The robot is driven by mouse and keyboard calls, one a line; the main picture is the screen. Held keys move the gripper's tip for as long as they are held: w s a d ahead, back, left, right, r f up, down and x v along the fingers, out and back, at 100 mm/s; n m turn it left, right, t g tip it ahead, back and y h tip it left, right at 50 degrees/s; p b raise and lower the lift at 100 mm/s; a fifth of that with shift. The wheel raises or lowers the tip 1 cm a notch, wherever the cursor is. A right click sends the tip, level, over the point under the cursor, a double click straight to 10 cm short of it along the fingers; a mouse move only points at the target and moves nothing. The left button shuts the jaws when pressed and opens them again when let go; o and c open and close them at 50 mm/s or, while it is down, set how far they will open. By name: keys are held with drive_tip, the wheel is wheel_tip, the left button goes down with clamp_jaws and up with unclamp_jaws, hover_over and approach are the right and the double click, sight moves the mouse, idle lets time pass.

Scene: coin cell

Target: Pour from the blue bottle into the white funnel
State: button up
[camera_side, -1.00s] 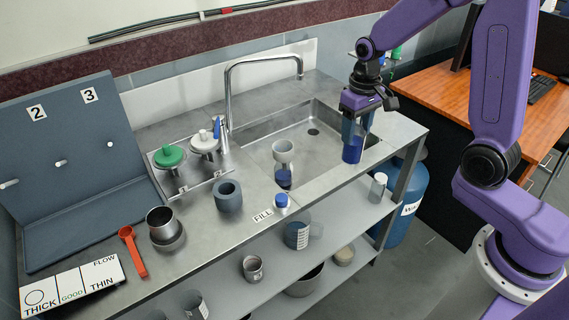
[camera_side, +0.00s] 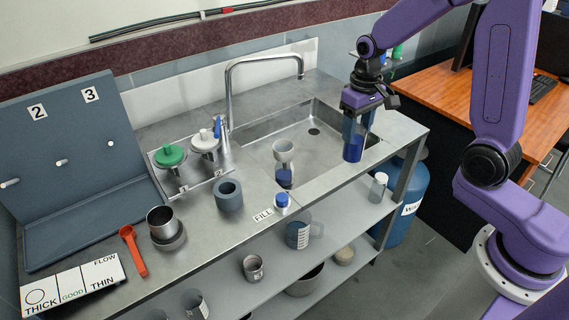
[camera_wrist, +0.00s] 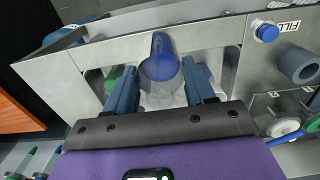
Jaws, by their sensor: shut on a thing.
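The blue bottle (camera_side: 353,149) hangs upright in my gripper (camera_side: 358,122) over the right part of the sink. My gripper is shut on it. In the wrist view, the bottle (camera_wrist: 160,58) shows between the two fingers (camera_wrist: 163,92). I cannot make out the funnel clearly in the wrist view.
A curved faucet (camera_side: 229,95) rises behind the sink (camera_side: 322,165). Green-topped (camera_side: 170,156) and white-topped (camera_side: 204,142) pieces stand on a metal plate further left.

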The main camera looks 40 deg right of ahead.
drive_tip(key=r, duration=0.5)
drive_tip(key=shift+w+a, duration=0.25)
drive_tip(key=shift+w, duration=0.15)
drive_tip(key=w+a+m, duration=0.9)
drive_tip(key=w+a, duration=0.6)
drive_tip(key=a, duration=0.3)
wheel_tip(320, 180, down, 10)
drive_tip(key=shift+s+r, duration=0.15)
drive_tip(key=shift+r, duration=0.05)
drive_tip(key=shift+d, duration=0.2)
drive_tip(key=r+y, duration=0.1)
drive_tip(key=y, duration=0.6)
hover_over(277, 150)
drive_tip(key=shift+a+r, duration=0.1)
drive_tip(key=shift+a, duration=0.05)
drive_tip(key=shift+f+y, duration=0.45)
drive_tip(key=shift+y, duration=0.55)
